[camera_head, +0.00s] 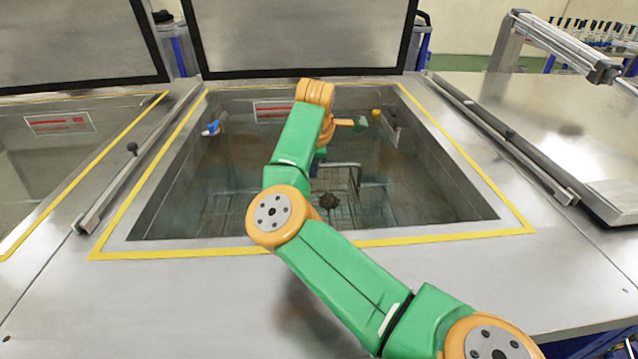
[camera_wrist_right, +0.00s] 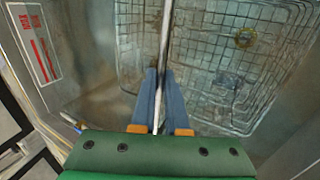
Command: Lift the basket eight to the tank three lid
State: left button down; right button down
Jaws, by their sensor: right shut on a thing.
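A wire basket (camera_head: 352,206) is down inside the open middle tank, partly hidden by my right arm. Its mesh (camera_wrist_right: 215,60) fills the upper middle and right of the right wrist view. My right gripper (camera_wrist_right: 162,78) has its two blue-grey fingers shut on the basket's thin metal handle bar (camera_wrist_right: 167,28), which runs up the picture between them. In the head view my green and orange right arm reaches over the tank's front edge, and its fingertips are mostly hidden. Upright lid panels (camera_head: 300,38) stand behind the tank. I cannot tell the tank or basket numbers. My left gripper is out of view.
Yellow tape (camera_head: 440,238) borders the tank opening. A rail (camera_head: 505,140) with a flat metal cover (camera_head: 560,115) lies to the right, another open tank (camera_head: 60,150) to the left. A red-marked label (camera_wrist_right: 38,48) is on the tank wall. The front deck is clear.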

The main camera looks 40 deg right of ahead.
jog(key=shift+r, duration=0.1)
jog(key=shift+w+d+r+p, duration=0.1)
jog(key=shift+w+r+p, duration=0.05)
jog(key=shift+r+p, duration=1.1)
jog(key=shift+r, duration=0.2)
notch_tip(320, 180, up, 22)
jog(key=p, duration=1.9)
jog(key=shift+f, duration=0.3)
dwell(2.2)
